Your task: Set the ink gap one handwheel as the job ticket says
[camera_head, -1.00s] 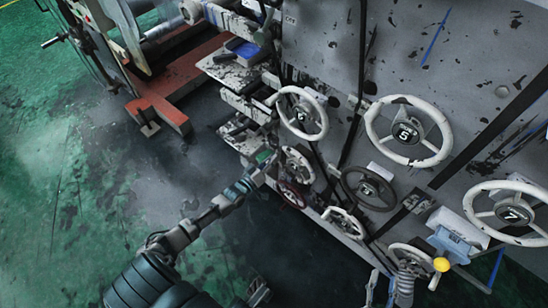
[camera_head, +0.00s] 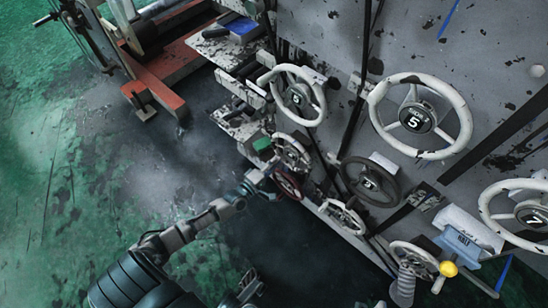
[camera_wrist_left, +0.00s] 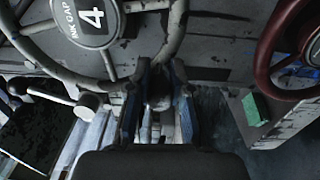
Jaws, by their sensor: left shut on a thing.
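My left gripper (camera_wrist_left: 160,85), with blue pads, is shut on the lower rim of a pale handwheel marked "INK GAP 4" (camera_wrist_left: 93,17) in the left wrist view. In the head view, my left gripper (camera_head: 268,178) is small, beside the red handwheel (camera_head: 287,184) and below a white handwheel (camera_head: 306,157); its fingertips are hard to make out. The red handwheel also shows at the right of the left wrist view (camera_wrist_left: 266,58). I see no readable number one on any wheel and no job ticket I can read.
Wheels marked 5 (camera_head: 457,100) and 7 (camera_head: 489,213), plus several others, crowd the grey panel. A yellow-knobbed crank (camera_head: 448,268) sticks out at lower right. A red base (camera_head: 165,62) is at upper left.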

